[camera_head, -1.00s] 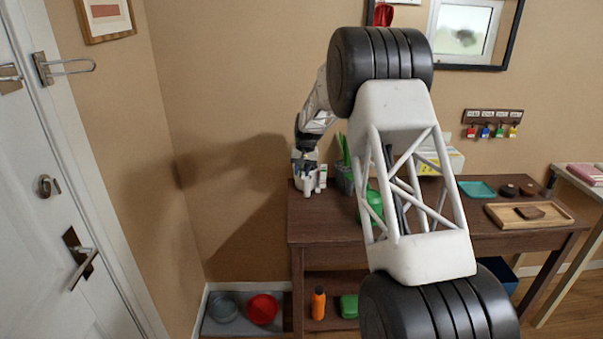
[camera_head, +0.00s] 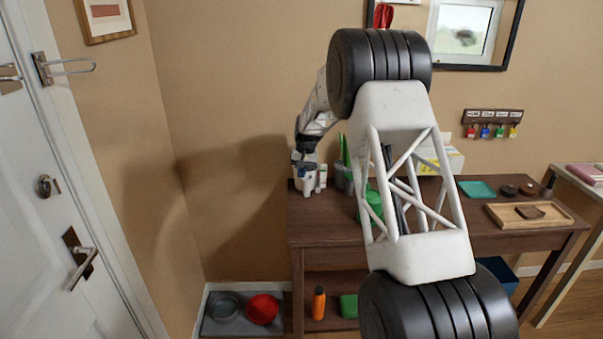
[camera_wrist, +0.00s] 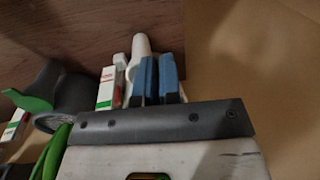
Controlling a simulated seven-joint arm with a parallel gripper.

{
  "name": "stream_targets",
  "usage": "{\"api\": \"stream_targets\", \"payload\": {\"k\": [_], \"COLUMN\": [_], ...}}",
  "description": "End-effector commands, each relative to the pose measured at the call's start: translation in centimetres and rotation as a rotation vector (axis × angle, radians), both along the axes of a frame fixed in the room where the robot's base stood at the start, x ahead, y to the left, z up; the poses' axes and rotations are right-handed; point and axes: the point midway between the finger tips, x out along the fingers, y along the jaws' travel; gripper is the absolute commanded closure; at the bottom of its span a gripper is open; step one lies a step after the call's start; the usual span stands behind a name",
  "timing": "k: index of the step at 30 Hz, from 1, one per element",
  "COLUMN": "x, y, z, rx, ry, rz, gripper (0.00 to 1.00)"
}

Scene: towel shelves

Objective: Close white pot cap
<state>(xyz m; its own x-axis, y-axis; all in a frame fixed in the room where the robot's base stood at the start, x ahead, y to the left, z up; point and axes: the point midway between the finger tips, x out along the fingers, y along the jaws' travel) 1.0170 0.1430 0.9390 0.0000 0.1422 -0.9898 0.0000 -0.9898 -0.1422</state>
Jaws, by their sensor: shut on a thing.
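My gripper (camera_head: 304,168) is low over the back left corner of the dark wooden table. In the wrist view its two blue-padded fingers (camera_wrist: 156,80) are close together and shut on a white thing, which I take to be the white pot cap. The fingers hide most of it. A white, rounded part of the pot (camera_wrist: 140,46) shows just beyond the fingertips. In the head view the white pot (camera_head: 308,186) shows only in part below the gripper. How the cap sits on the pot cannot be told.
A small white box with red and green (camera_wrist: 106,88) stands close beside the fingers. A grey cup with a green item (camera_wrist: 60,92) is further left. The wall is close behind. The table's right part holds a wooden tray (camera_head: 528,224) and a teal tray (camera_head: 477,191).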

Motion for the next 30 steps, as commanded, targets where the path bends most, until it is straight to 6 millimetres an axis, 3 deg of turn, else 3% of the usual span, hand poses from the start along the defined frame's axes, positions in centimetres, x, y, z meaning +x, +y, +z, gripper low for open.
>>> {"api": "stream_targets", "payload": {"k": [14, 30], "x": [0.0, 0.0], "y": [-0.9, -2.6], "z": [-0.1, -1.0], "rx": [0.174, 0.584], "ry": [0.000, -0.001], "rz": [-0.003, -0.002], "gripper": [1.00, 1.00]}}
